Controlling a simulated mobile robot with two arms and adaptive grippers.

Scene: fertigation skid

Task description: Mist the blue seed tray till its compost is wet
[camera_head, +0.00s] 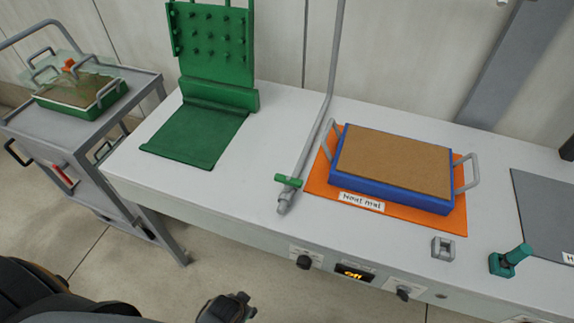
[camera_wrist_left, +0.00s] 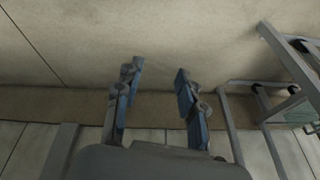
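The blue seed tray (camera_head: 390,191) sits on an orange heat mat (camera_head: 318,180) on the bench, with a grey handle at each end. Its compost (camera_head: 396,160) is an even light brown and looks dry. A grey pipe (camera_head: 318,130) with a green lever (camera_head: 288,181) comes down to the left of the tray, its end over the bench. My left gripper (camera_wrist_left: 158,70) is open and empty in the left wrist view, with bare floor and wall beyond it. My right gripper cannot be made out.
A green pegged stand (camera_head: 213,45) and green mat (camera_head: 195,137) are at the bench's left. A trolley (camera_head: 60,128) bears a green tray (camera_head: 112,98). A small grey block (camera_head: 443,247) and a teal fitting (camera_head: 510,260) sit near the front right. Knobs flank a lit display (camera_head: 355,272).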

